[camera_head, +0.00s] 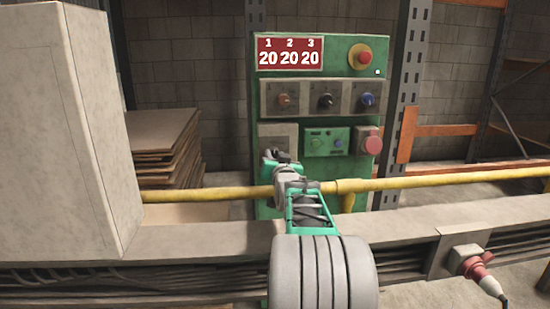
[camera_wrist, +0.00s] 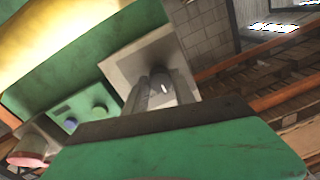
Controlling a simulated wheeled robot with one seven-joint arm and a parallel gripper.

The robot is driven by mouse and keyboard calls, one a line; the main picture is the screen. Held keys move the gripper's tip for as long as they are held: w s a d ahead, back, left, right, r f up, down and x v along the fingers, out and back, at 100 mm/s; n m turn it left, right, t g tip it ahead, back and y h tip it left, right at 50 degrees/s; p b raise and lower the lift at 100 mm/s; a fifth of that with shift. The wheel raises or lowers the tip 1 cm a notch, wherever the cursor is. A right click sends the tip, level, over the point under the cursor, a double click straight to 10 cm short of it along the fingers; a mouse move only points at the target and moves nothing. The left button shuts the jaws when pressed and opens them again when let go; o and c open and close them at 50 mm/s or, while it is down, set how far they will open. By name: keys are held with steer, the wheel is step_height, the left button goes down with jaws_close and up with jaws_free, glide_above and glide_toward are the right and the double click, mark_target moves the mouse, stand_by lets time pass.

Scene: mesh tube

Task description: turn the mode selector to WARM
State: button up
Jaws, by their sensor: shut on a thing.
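The green control panel (camera_head: 325,205) stands upright ahead of me. A grey square plate (camera_head: 290,133) sits at its lower left; it also shows in the wrist view (camera_wrist: 122,68). In the wrist view my gripper (camera_wrist: 150,95) is shut on a dark knob (camera_wrist: 161,78) on the plate, which I take to be the mode selector. Its pointer direction and any WARM label are hidden or too small to read.
A row of three knobs (camera_head: 326,100) is above, with a red display (camera_head: 290,53) reading 20 20 20. A red button (camera_head: 373,145) is to the right. A yellow pipe (camera_head: 420,183) and grey beam (camera_head: 440,217) cross in front. A pale cabinet (camera_head: 55,140) blocks the left.

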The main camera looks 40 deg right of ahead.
jaws_close()
steer(key=shift+m, duration=0.4)
steer(key=m+b, duration=0.1)
steer(key=m, duration=0.2)
steer(key=shift+m, duration=0.4)
steer(key=shift+m+h, duration=0.3)
steer(key=shift+m, duration=1.9)
steer(key=o, duration=0.6)
jaws_free()
